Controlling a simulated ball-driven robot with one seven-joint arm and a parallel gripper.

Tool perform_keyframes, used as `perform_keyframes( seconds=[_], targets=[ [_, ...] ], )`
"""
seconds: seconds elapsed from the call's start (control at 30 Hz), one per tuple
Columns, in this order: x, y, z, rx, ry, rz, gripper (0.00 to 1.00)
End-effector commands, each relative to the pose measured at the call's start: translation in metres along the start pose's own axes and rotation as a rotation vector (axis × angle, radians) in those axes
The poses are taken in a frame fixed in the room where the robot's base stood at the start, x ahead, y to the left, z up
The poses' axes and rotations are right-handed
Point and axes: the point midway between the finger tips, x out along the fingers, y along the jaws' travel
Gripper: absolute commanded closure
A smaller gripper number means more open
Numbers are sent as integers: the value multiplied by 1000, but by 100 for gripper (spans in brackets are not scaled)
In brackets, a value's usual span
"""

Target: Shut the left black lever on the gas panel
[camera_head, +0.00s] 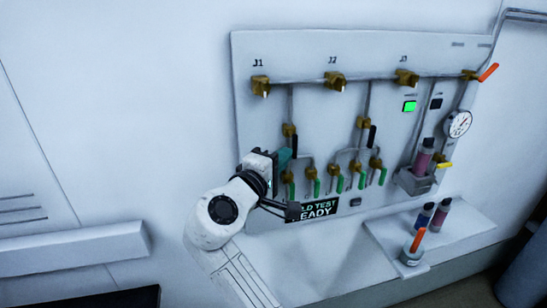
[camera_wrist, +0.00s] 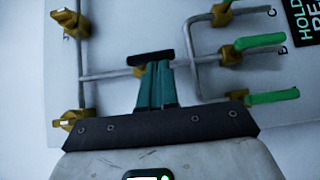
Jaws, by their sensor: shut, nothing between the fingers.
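The gas panel (camera_head: 310,110) is a pale board with brass valves and pipes. In the wrist view, the left black lever (camera_wrist: 150,56) lies roughly parallel to its pipe, beside a brass valve body (camera_wrist: 139,71). My gripper (camera_head: 285,156) is at the panel's left part, below the J1 valve. In the wrist view, its teal fingers (camera_wrist: 155,66) are together and empty, with their tips right at the lever's side. I cannot tell whether they touch it.
Green levers (camera_wrist: 261,41) hang close to my gripper, on the lower valves. The right black lever (camera_head: 372,137) stands upright on its pipe. A sign (camera_head: 318,209) is below. Vials (camera_head: 440,215) and an orange-handled item (camera_head: 417,242) stand on the ledge at right.

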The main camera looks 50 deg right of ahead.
Motion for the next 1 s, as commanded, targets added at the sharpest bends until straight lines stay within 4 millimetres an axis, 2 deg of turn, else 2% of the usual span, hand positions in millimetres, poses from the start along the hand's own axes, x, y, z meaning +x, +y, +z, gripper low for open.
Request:
perform_keyframes(
  seconds=[1.0],
  targets=[
    [3,-5,3,-88,0,86,100]
  ],
)
